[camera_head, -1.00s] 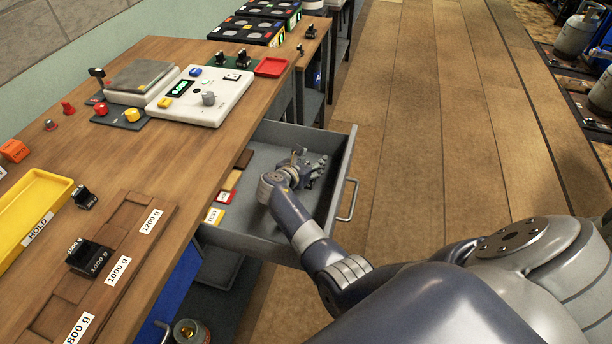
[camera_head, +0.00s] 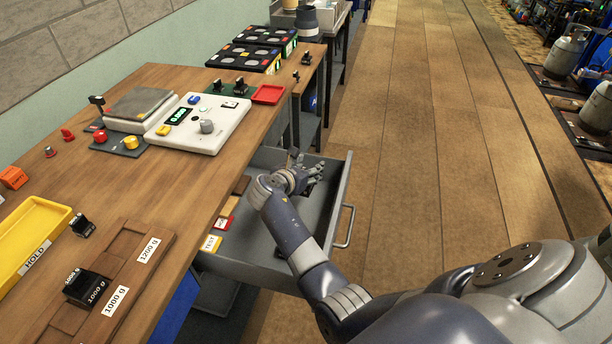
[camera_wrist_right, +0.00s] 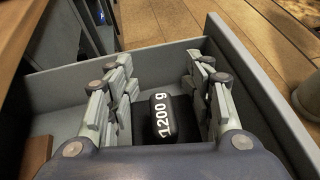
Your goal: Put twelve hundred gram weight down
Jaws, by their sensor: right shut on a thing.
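The 1200 g weight (camera_wrist_right: 163,117) is a black block with white lettering. In the right wrist view it sits between the two fingers of my right gripper (camera_wrist_right: 160,95), which is shut on it. In the head view my right gripper (camera_head: 300,175) is over the open grey drawer (camera_head: 338,195), and the weight is hidden by the hand and arm. I cannot tell how far it is above the drawer floor. The wooden weight rack (camera_head: 75,318) on the bench has an empty slot by its 1200 g label (camera_head: 149,250). My left gripper is not in view.
A black 1000 g weight (camera_head: 90,288) stands in the rack. A yellow HOLD tray (camera_head: 35,225) and a scale (camera_head: 140,104) with a white control panel (camera_head: 198,124) are on the bench. Small cards, one marked TEST (camera_head: 210,243), lie along the drawer's left side.

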